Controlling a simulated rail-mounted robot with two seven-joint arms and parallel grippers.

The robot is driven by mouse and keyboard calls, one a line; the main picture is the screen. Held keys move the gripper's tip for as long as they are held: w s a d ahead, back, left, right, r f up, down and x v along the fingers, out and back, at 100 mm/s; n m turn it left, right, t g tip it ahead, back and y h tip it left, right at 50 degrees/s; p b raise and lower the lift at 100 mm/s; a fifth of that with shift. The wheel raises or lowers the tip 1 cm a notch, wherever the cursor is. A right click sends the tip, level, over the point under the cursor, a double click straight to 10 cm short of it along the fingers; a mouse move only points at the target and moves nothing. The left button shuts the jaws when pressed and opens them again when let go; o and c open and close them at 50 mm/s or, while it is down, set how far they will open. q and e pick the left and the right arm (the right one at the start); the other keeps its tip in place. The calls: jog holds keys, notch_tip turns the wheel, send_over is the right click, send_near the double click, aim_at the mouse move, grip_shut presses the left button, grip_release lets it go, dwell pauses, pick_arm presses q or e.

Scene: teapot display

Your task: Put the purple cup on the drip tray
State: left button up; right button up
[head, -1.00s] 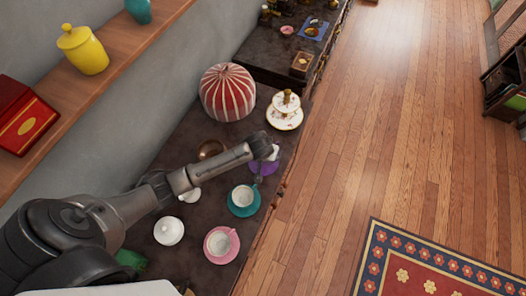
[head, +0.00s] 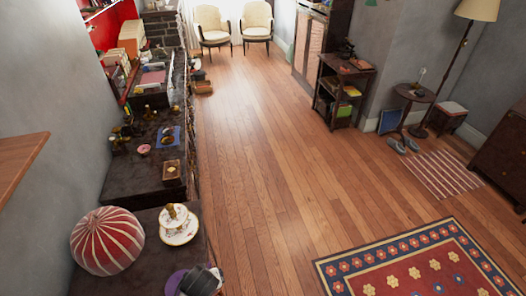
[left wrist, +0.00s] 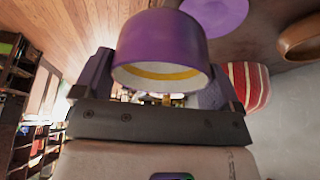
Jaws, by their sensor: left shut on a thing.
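The purple cup (left wrist: 160,45) fills the top middle of the left wrist view, its gold-lined opening facing the camera. My left gripper (left wrist: 160,88) is shut on it, with a finger at each side. In the head view the same gripper (head: 203,280) shows at the bottom edge over the counter; the cup is hard to make out there. A purple saucer (head: 174,281) lies beside the gripper in the head view, and also shows in the left wrist view (left wrist: 213,14). I cannot pick out the drip tray with certainty. My right gripper is not in view.
A red-and-white striped dome (head: 106,240) and a floral tiered stand (head: 178,228) stand on the near counter. A small wooden box (head: 172,169) and a blue mat (head: 168,137) lie on the farther counter. A brown bowl (left wrist: 300,38) is near the saucer.

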pick_arm(q)
jog(key=s+d+r+m+h, duration=0.1)
jog(key=s+d+r+m, duration=0.2)
jog(key=s+d+r, duration=0.45)
jog(key=w+a+r+m, duration=0.1)
jog(key=w+a+r, duration=0.2)
jog(key=r, duration=0.4)
jog(key=w+a+r+h, duration=0.1)
jog(key=w+a+r, duration=0.15)
jog(key=r, duration=0.55)
jog(key=w+a+r+m, duration=0.1)
jog(key=w+a+r, duration=0.2)
jog(key=r, duration=0.4)
jog(key=s+r+m+h+p, duration=0.2)
jog(key=r+m+p, duration=0.3)
jog(key=r+p, duration=0.9)
jog(key=s+p, duration=0.1)
jog(key=p, duration=0.7)
jog(key=shift+r+m+p, duration=0.3)
jog(key=shift+p, duration=0.1)
jog(key=shift+s+d, duration=0.1)
jog(key=shift+s, duration=0.05)
